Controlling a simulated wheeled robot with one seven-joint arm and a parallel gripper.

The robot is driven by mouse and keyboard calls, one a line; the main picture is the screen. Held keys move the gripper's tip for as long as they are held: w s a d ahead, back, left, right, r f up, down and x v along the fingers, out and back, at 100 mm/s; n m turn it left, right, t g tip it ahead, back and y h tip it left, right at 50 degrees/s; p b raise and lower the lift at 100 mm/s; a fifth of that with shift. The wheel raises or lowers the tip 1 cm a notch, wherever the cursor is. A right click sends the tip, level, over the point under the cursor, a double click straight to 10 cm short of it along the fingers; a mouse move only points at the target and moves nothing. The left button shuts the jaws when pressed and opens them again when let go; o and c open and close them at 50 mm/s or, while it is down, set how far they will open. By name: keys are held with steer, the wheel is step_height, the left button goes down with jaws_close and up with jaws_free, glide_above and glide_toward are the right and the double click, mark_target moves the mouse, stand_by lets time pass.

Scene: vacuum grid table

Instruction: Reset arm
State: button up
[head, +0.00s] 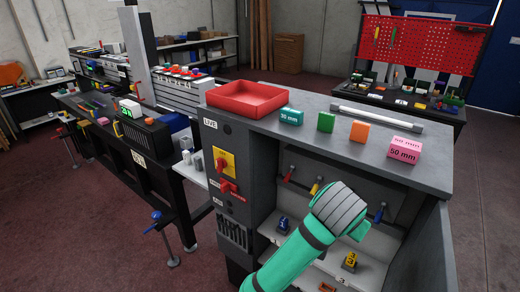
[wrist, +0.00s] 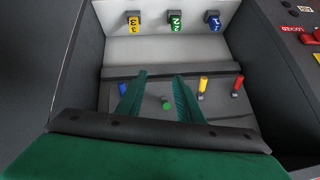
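My arm (head: 296,255), teal with a grey ribbed end, reaches into the open bay of the grey cabinet (head: 258,165) in the head view. Its fingers are hidden there. In the wrist view my gripper (wrist: 160,76) shows two green fingers spread apart, with nothing clasped. A green lever end (wrist: 167,105) appears between the fingers in the picture; I cannot tell its depth or whether it touches them. A blue lever (wrist: 123,88) is beside the left finger. A yellow lever (wrist: 204,84) and a red lever (wrist: 238,82) are to the right.
Numbered blocks in yellow (wrist: 134,24), green (wrist: 175,22) and blue (wrist: 214,21) line the bay's ledge. Cabinet side walls flank my arm closely. On top are a red tray (head: 247,112), coloured boxes, including a pink box (head: 403,149), and a metal bar (head: 376,117).

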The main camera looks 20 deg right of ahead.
steer(key=a+f+n+t+h, duration=0.25)
steer(key=a+f+n, duration=0.2)
steer(key=f, duration=0.35)
steer(key=a+f+n+t+h, duration=0.1)
steer(key=a+f+n+t, duration=0.2)
steer(key=f+n, duration=0.35)
steer(key=s+a+f+n+t+y, duration=0.1)
steer(key=s+a+f+y, duration=0.1)
steer(key=s+a+f, duration=0.4)
steer(key=s+a+f+n+t+y, duration=0.2)
steer(key=s+a+f+y, duration=0.15)
steer(key=a, duration=0.55)
steer(key=s+a+r+m+t+y, duration=0.1)
steer(key=s+a+y, duration=0.3)
steer(key=s+a, duration=1.1)
steer(key=v, duration=0.4)
steer(key=shift+t, duration=0.25)
